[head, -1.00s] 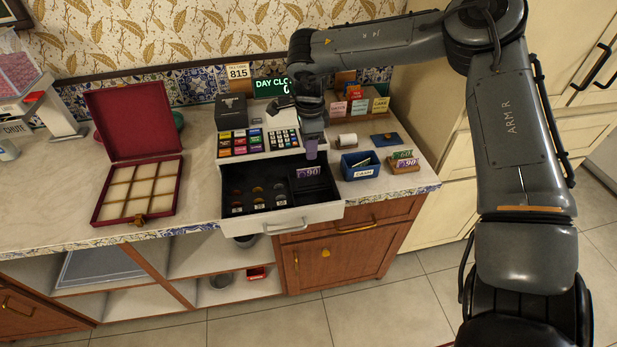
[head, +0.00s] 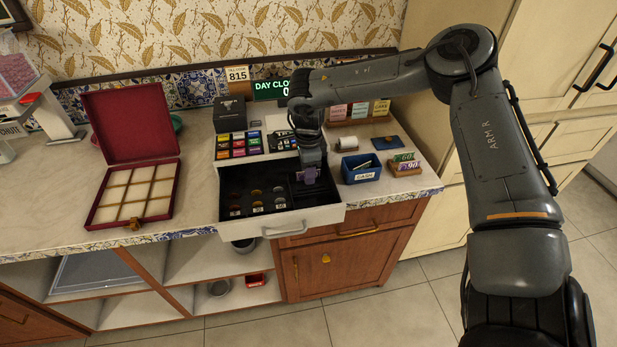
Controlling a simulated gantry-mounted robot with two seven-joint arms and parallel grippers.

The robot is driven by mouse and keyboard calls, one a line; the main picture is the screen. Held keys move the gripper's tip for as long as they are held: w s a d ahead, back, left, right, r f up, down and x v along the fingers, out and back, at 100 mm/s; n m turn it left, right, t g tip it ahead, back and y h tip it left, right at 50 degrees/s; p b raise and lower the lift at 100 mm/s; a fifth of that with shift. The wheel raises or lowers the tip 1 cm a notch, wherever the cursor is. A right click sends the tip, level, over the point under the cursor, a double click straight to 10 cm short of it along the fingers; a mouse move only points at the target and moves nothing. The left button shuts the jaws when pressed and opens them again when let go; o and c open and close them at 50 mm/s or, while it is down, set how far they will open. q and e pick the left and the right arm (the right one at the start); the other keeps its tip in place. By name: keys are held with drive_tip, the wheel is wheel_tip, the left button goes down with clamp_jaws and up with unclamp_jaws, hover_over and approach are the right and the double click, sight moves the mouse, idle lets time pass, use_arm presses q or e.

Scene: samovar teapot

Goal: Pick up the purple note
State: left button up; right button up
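The purple note (head: 306,176) is in the back right part of the open cash drawer (head: 335,214). My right gripper (head: 311,170) points down into the drawer, right at the note. Its fingers overlap the note and cover part of it. The fingertips are too small and too much hidden to tell whether they are open or closed on the note. My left gripper is not in view.
Several coins lie in the drawer's left part. Right of the register are a blue box (head: 361,174), a paper roll (head: 348,142) and a note stand (head: 405,167) with green and purple notes.

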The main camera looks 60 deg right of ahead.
clamp_jaws()
idle(0.3)
drive_tip(key=shift+r, duration=0.15)
wheel_tip(320, 180, up, 33)
drive_tip(key=p, duration=1.4)
drive_tip(key=shift+p, duration=0.4)
